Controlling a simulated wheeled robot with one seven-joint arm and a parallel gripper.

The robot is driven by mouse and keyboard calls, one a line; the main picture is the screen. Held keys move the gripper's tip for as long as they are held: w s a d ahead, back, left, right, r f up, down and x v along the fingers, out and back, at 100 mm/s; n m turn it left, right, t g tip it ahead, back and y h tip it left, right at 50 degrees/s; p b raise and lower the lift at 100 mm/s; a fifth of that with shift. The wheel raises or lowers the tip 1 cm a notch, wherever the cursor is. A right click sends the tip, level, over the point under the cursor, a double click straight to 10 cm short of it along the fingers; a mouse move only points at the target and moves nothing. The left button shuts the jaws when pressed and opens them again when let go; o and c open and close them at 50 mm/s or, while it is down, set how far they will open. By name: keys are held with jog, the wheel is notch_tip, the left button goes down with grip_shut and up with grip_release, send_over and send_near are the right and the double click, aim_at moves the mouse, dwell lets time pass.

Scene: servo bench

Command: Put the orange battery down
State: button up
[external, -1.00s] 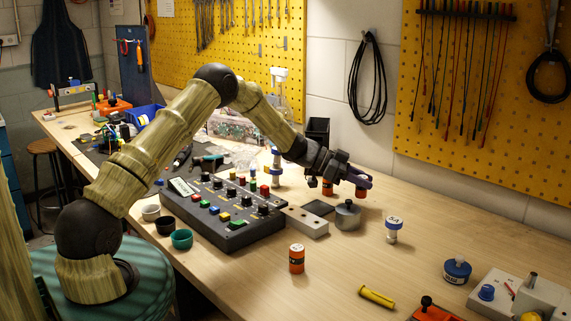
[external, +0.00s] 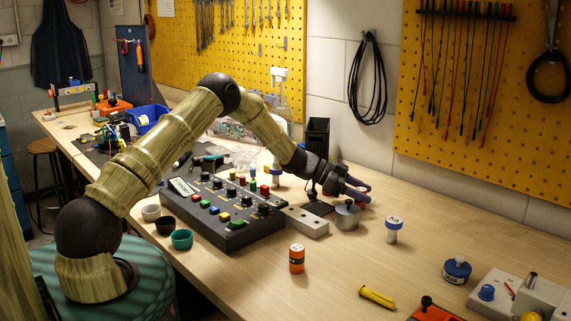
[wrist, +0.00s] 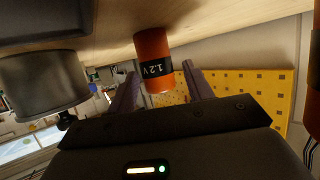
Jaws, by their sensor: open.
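In the wrist view an orange battery (wrist: 153,62) with a black band marked "1.2 V" has one end against the wooden bench, which shows at the top of that picture. My gripper (wrist: 160,72) is open, its two dark purple fingers apart on either side of the battery. In the external view my gripper (external: 357,190) is low over the bench, behind the grey metal cylinder (external: 347,216); the battery there is hidden. Another orange battery (external: 297,258) stands upright at the front of the bench. A further orange cylinder (wrist: 314,75) is cut off at the wrist view's right edge.
A control box (external: 225,210) with colored buttons and knobs stands left of my gripper. A light block (external: 306,222) and a white-and-blue item (external: 393,229) are close by. A yellow cylinder (external: 377,296) lies in front.

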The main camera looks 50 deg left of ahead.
jog(key=shift+r, duration=0.1)
jog(key=shift+a, duration=0.15)
jog(key=b+v, duration=0.1)
jog(key=v, duration=1)
jog(key=shift+s+r, duration=0.1)
jog(key=shift+s+a+r, duration=0.15)
jog(key=shift+a, duration=0.1)
